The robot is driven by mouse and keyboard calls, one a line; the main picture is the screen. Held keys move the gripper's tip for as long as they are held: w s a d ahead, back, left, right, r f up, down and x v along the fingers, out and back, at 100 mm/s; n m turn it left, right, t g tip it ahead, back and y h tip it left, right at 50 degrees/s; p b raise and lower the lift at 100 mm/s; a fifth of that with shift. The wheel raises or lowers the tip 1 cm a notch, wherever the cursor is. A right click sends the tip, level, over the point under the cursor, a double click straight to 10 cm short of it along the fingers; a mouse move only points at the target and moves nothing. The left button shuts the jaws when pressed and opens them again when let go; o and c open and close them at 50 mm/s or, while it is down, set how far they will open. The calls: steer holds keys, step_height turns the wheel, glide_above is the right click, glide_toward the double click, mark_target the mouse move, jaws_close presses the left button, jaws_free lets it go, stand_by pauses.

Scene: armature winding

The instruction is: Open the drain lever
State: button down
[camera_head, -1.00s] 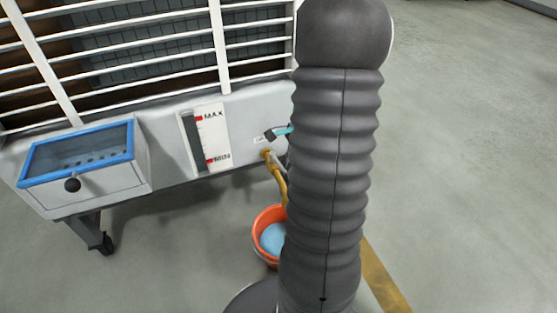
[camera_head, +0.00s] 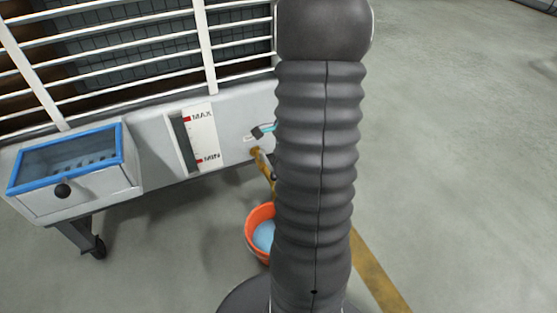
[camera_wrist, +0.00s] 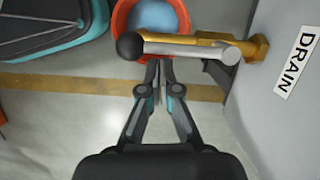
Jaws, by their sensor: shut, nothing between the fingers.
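The drain lever (camera_wrist: 190,48) is a pale grey bar with a black ball knob at its left end, in the wrist view. My gripper (camera_wrist: 165,64) is shut and empty. Its fingertips reach the bar's lower edge in the picture, close to the knob; I cannot tell whether they touch. In the head view, part of my gripper (camera_head: 262,131) shows by the brass drain pipe (camera_head: 262,163), and my arm hides much of that spot.
An orange bucket (camera_head: 251,226) of blue liquid stands on the floor below the pipe. The machine has a MAX/MIN gauge (camera_head: 201,136) and a blue-framed box (camera_head: 71,183) to the left. Open floor (camera_head: 460,150) lies on the right.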

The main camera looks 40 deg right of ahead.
steer(key=p+v, duration=0.2)
steer(key=v, duration=0.7)
steer(key=shift+s, duration=0.1)
stand_by(0.4)
steer(key=s+a+r+n+t+h, duration=0.1)
steer(key=s+a+r+n, duration=0.3)
steer(key=a, duration=0.5)
steer(key=s+a+r+n+t+h, duration=0.1)
steer(key=s+a+r+n, duration=0.3)
steer(key=a+n, duration=0.5)
steer(key=s+a+r+n+t+h, duration=0.1)
steer(key=s+a+r+n+t, duration=0.2)
steer(key=a+r+n, duration=0.3)
steer(key=s+a, duration=0.1)
steer(key=a, duration=0.2)
steer(key=shift+r+n, duration=0.35)
steer(key=shift+n, duration=0.05)
